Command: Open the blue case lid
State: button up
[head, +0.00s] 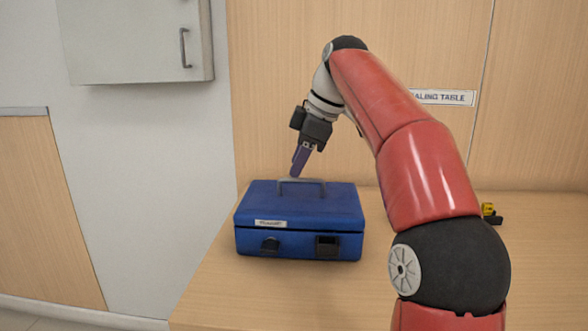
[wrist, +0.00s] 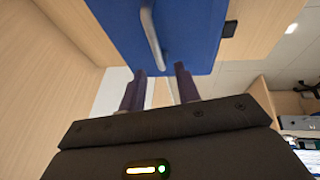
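The blue case (head: 300,218) stands on the wooden table with its lid (head: 335,200) down. A grey bar handle (head: 314,181) rises from the lid's top. Contact with the handle cannot be told.
The wooden table (head: 220,300) is bare around the case. A wood-panelled wall with a table sign (head: 443,97) stands behind. A small yellow and black object (head: 490,212) lies at the right, partly behind my arm. A grey wall cabinet (head: 135,40) hangs at the upper left.

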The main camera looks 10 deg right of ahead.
aim_at(301, 193)
jog(key=shift+x, duration=1.45)
jog(key=shift+c, duration=0.3)
grip_shut()
